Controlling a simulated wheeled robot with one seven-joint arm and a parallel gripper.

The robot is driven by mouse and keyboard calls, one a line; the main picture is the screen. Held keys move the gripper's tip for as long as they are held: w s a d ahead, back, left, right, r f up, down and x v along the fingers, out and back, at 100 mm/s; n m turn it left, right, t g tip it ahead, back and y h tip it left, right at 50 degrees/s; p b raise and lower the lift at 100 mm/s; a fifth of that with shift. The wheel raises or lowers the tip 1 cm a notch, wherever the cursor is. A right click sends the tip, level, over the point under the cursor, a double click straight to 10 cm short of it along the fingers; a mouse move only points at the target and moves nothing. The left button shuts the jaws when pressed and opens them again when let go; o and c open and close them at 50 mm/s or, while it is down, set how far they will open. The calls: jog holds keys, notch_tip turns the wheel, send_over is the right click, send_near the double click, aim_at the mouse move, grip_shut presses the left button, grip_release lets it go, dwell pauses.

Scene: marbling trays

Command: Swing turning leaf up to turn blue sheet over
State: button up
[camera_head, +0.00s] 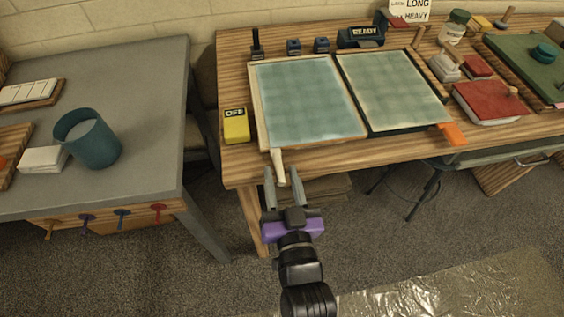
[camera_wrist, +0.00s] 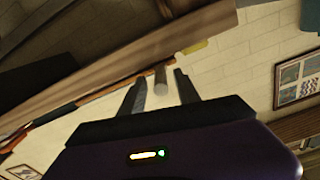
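The turning leaf (camera_head: 256,107) is a wooden-framed panel lying flat on the left of the wooden table, with a blue-green sheet (camera_head: 305,100) on it. Its pale handle (camera_head: 278,160) sticks out over the table's front edge. A second, similar greenish panel in a dark frame (camera_head: 405,130) lies just to its right. My gripper (camera_head: 279,173) is at the handle's end, its fingers on either side. In the wrist view, the handle end (camera_wrist: 161,80) shows between the spread fingers (camera_wrist: 160,90), with a gap on both sides. The leaf's underside is hidden.
A yellow OFF box (camera_head: 236,126) stands left of the leaf. An orange tab (camera_head: 452,134) is at the right panel's front corner. A black READY box (camera_head: 361,37) stands behind the panels. A grey table (camera_head: 140,85) with a blue cup (camera_head: 88,140) is at left.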

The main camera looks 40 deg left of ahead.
aim_at(276, 157)
jog(key=shift+x, duration=1.55)
grip_shut()
jog(key=shift+s, duration=0.1)
